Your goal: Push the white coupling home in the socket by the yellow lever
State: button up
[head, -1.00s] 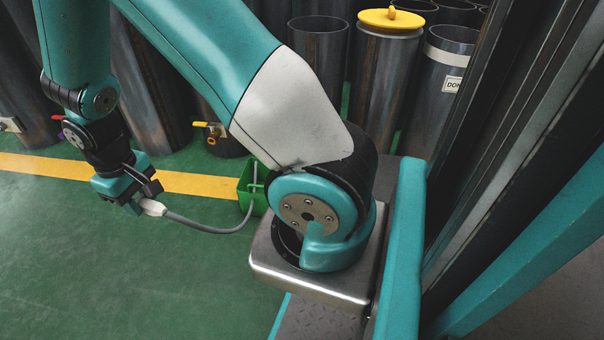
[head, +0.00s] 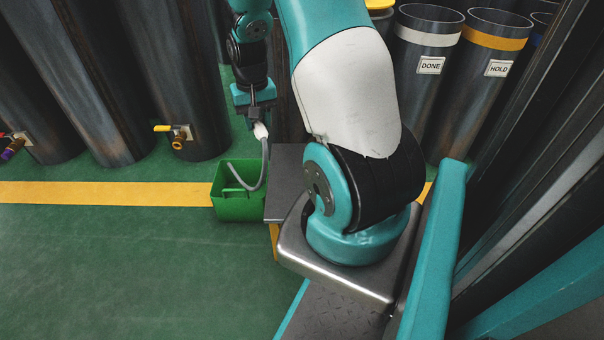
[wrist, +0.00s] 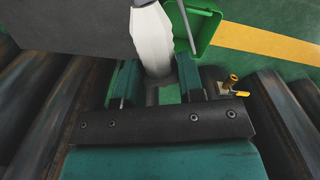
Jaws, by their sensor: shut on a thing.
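My gripper (head: 256,112) is shut on the white coupling (head: 260,131), which has a grey hose (head: 264,165) hanging from it. In the wrist view the coupling (wrist: 152,38) sits between the fingers. The yellow lever (head: 162,128) is on a brass socket (head: 179,142) low on a dark cylinder, left of my gripper in the head view. In the wrist view the socket (wrist: 231,80) and yellow lever (wrist: 241,94) are at the right, clear of the coupling. The coupling's far end is hidden.
A green crate (head: 228,205) stands on the floor below my gripper, with the hose reaching into it. A red lever with a purple-ended fitting (head: 13,148) is at far left. Cylinders labelled DONE (head: 430,65) and HOLD (head: 498,68) stand at right. The green floor in front is open.

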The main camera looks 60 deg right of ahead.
jog(key=s+d+m, duration=0.4)
jog(key=s+d, duration=0.3)
jog(key=d, duration=0.1)
jog(key=shift+s+f+b, duration=0.15)
jog(key=shift+s+b, duration=0.05)
jog(key=shift+b, duration=0.15)
jog(key=shift+d, duration=0.1)
notch_tip(320, 180, down, 20)
jog(key=b, duration=1)
jog(key=shift+r, duration=0.2)
jog(key=shift+f, duration=0.1)
jog(key=shift+f, duration=0.15)
jog(key=o, duration=1)
jog(key=shift+c, duration=0.2)
jog(key=shift+b, duration=0.3)
